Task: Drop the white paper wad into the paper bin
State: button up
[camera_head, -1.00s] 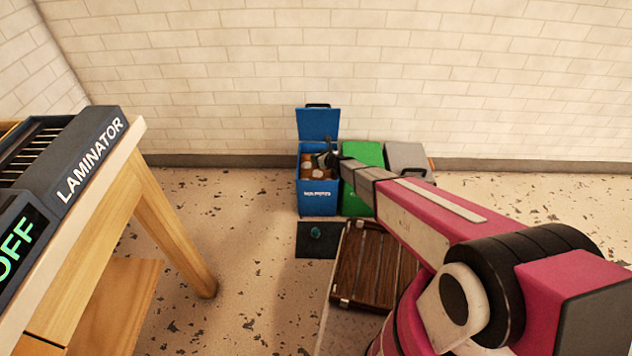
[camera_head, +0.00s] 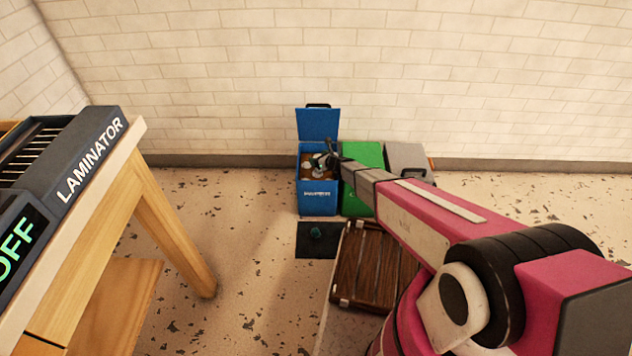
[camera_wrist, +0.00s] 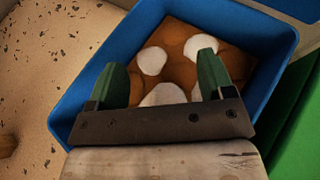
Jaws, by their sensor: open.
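The blue paper bin (camera_head: 318,197) stands against the back wall with its lid (camera_head: 318,124) raised upright. My gripper (camera_head: 325,160) is over the bin's opening. In the wrist view, my gripper (camera_wrist: 163,60) is open, its two green fingers apart and inside the outline of the blue rim (camera_wrist: 82,100). Below lies a brown surface (camera_wrist: 180,38) with pale rounded shapes. One white shape (camera_wrist: 165,95) shows low between the fingers, partly hidden by the gripper body, and appears ungripped. I cannot tell which pale shape is the white paper wad.
A green bin (camera_head: 362,158) and a grey bin (camera_head: 405,156) stand to the right. A dark mat (camera_head: 308,247) and a wooden slatted crate (camera_head: 365,270) lie in front. The laminator (camera_head: 75,170) is on the table at left. Floor between is clear.

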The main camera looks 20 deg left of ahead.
jog(key=v, duration=1)
jog(key=shift+s+d+r, duration=0.1)
jog(key=shift+r, duration=0.05)
